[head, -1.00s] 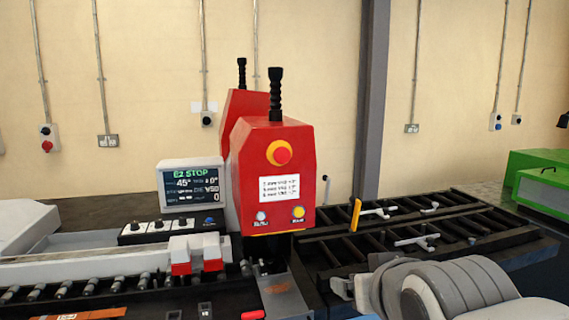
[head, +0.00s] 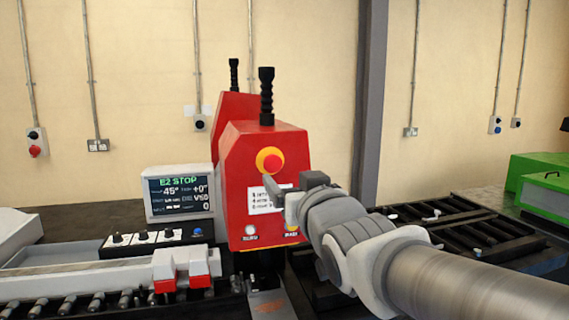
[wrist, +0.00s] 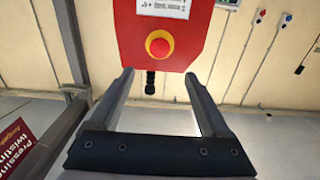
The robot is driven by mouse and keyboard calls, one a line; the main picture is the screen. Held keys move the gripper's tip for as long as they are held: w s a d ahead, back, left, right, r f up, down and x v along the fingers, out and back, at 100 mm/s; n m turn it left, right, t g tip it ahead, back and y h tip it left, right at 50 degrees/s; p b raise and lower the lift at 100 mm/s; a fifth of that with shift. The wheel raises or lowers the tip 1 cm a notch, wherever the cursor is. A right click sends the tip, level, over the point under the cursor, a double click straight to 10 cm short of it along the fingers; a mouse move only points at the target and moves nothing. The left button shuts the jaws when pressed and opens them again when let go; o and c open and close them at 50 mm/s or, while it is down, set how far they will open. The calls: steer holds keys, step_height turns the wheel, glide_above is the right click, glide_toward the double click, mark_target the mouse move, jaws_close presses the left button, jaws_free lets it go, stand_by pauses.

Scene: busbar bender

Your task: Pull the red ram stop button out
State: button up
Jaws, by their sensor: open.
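The red ram stop button (head: 271,163) sits on a yellow round collar on the front of the red ram housing (head: 239,200). In the wrist view the button (wrist: 159,47) shows beyond the fingertips, above the gap between them, with the picture turned over. My gripper (head: 290,185) is in front of the housing, just below and right of the button in the head view. In the wrist view my gripper (wrist: 158,75) has its two fingers apart with nothing between them. The button is apart from both fingers.
A display (head: 180,193) reading "E2 STOP" stands left of the housing. A white label (head: 263,200) is partly hidden behind my gripper. A black ribbed hose (head: 266,95) rises from the housing top. Roller tables lie at left and right.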

mark_target(274, 163)
steer(key=p+x, duration=0.1)
steer(key=x, duration=1.1)
steer(key=shift+w+f, duration=0.1)
steer(key=shift+w, duration=0.1)
jaws_close()
